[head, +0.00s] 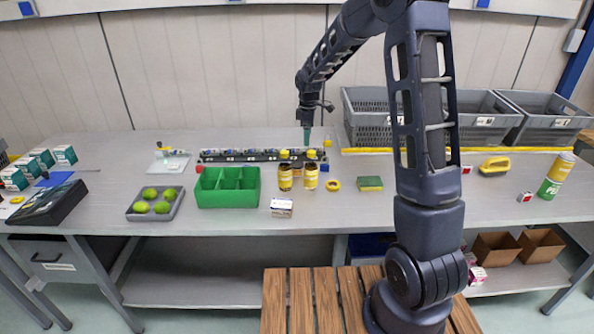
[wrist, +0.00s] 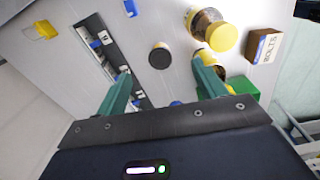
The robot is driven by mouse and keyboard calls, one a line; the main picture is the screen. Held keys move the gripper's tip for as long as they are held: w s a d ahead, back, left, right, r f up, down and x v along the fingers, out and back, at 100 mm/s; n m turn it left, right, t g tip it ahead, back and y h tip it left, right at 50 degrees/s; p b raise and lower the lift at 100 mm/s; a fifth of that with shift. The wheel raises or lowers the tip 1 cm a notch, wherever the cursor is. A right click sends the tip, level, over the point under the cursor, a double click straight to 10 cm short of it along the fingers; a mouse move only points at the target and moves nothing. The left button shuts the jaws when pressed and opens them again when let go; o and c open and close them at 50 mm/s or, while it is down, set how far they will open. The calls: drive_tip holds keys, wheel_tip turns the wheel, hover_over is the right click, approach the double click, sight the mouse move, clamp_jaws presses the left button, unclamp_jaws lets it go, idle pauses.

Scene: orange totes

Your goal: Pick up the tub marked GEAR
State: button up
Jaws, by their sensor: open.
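I cannot read the word GEAR on anything in these frames. Two jars with yellow parts and dark contents, the left jar (head: 285,177) and the right jar (head: 310,178), stand side by side mid-table; their labels are too small to read. The wrist view shows a yellow-lidded jar (wrist: 208,24) and part of a second (wrist: 204,55), partly hidden by a finger. My gripper (head: 307,138) points down above the rear of the table, behind the jars. In the wrist view its teal fingers (wrist: 162,88) are apart, with nothing held between them.
A small box marked BOLTS (wrist: 263,46) lies near the jars. A green divided tray (head: 228,198) is left of them, and a dark rail (head: 262,156) runs behind. Grey crates (head: 370,110) stand at the back.

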drive_tip(key=n, duration=0.2)
approach(298, 164)
drive_tip(key=shift+w, duration=0.4)
wheel_tip(298, 164, down, 5)
drive_tip(key=shift+f, duration=0.2)
drive_tip(key=shift+s+a+f, duration=0.1)
drive_tip(key=shift+f, duration=1.15)
drive_tip(key=shift+s+f, duration=0.15)
drive_tip(key=shift+f, duration=1.15)
drive_tip(key=c, duration=1)
drive_tip(key=shift+o, duration=0.2)
